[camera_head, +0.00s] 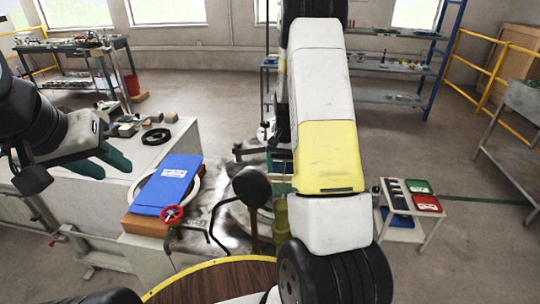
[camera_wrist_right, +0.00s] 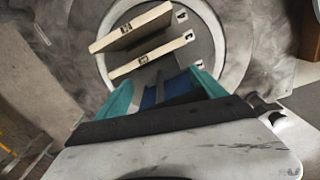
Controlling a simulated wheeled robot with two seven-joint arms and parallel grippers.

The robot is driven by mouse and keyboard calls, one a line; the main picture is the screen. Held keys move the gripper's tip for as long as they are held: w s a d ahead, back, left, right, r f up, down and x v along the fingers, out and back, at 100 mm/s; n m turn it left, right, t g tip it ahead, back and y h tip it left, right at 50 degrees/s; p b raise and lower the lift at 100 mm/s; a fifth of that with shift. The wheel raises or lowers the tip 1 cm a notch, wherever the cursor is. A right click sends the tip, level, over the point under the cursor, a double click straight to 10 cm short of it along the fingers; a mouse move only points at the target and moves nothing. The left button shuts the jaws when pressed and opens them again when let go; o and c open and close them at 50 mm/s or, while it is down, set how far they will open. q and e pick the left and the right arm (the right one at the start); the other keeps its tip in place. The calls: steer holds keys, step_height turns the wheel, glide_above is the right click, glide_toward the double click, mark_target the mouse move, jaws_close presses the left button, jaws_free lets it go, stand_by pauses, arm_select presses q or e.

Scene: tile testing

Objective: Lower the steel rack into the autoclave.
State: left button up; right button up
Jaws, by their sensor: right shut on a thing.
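My right gripper (camera_wrist_right: 163,79) is shut on the steel rack (camera_wrist_right: 189,37), its teal fingers on either side of a dark blue and grey part. The rack carries cream tiles (camera_wrist_right: 128,30) with small labels. In the right wrist view it shows within the pale round rim of the autoclave (camera_wrist_right: 222,30); how deep it sits I cannot tell. In the head view my right arm hides most of the rack and opening; the autoclave's metal top (camera_head: 210,212) shows left of the arm. My left gripper (camera_head: 106,166), with teal fingers apart, is empty above the pale bench.
A black ring (camera_head: 156,136) and small blocks lie on the bench (camera_head: 180,133). A white cart (camera_head: 410,215) with red and green trays stands right. A round wooden surface (camera_head: 215,282) is in front.

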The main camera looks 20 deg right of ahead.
steer(key=shift+f, duration=5.15)
step_height(320, 180, down, 10)
steer(key=shift+r, duration=0.15)
steer(key=shift+f, duration=0.8)
stand_by(0.5)
steer(key=o, duration=1.8)
steer(key=shift+o, duration=1.2)
steer(key=shift+s, duration=0.1)
